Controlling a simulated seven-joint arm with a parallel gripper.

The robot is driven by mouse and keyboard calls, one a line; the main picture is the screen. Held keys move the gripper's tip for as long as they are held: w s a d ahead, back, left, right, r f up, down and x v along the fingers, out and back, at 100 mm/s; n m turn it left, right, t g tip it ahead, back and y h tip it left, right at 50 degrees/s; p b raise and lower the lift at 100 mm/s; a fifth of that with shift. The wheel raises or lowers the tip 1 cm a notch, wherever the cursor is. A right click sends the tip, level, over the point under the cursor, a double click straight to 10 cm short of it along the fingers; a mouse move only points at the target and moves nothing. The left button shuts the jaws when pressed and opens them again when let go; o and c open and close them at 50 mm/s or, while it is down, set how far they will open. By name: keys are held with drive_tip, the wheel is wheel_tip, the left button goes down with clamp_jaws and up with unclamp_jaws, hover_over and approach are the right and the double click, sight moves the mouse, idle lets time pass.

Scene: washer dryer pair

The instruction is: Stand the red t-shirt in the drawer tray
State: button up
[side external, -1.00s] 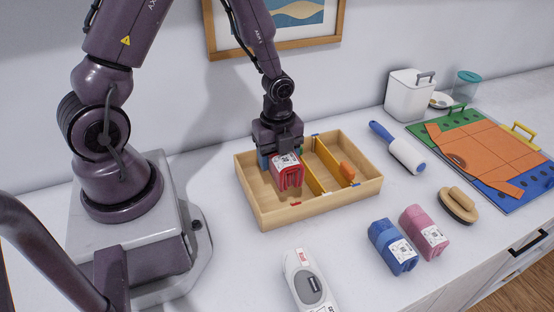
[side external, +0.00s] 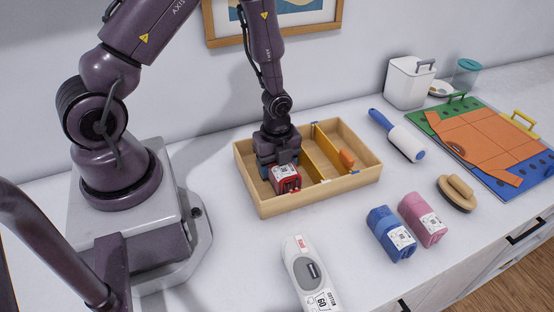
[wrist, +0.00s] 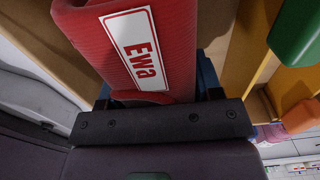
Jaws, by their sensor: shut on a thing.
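The red t-shirt (side external: 285,178) is a folded red bundle with a white label. In the wrist view the red t-shirt (wrist: 180,40) fills the upper middle, its label reading "Ewa". My gripper (side external: 277,158) is shut on it and points down into the drawer tray. The wooden drawer tray (side external: 323,200) has upright walls and a yellow divider (side external: 325,153). The shirt is upright, low inside the left section, near the front wall. Whether its underside touches the tray floor is hidden.
An orange piece (side external: 347,158) is in the tray's right section. Blue (side external: 391,234) and pink (side external: 423,220) rolled bundles lie front right. A white and grey device (side external: 309,275) lies in front. A lint roller (side external: 397,136), brush (side external: 457,194) and folding board (side external: 490,145) are to the right.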

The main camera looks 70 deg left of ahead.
drive_tip(key=o, duration=1.1)
drive_tip(key=shift+r, duration=3.5)
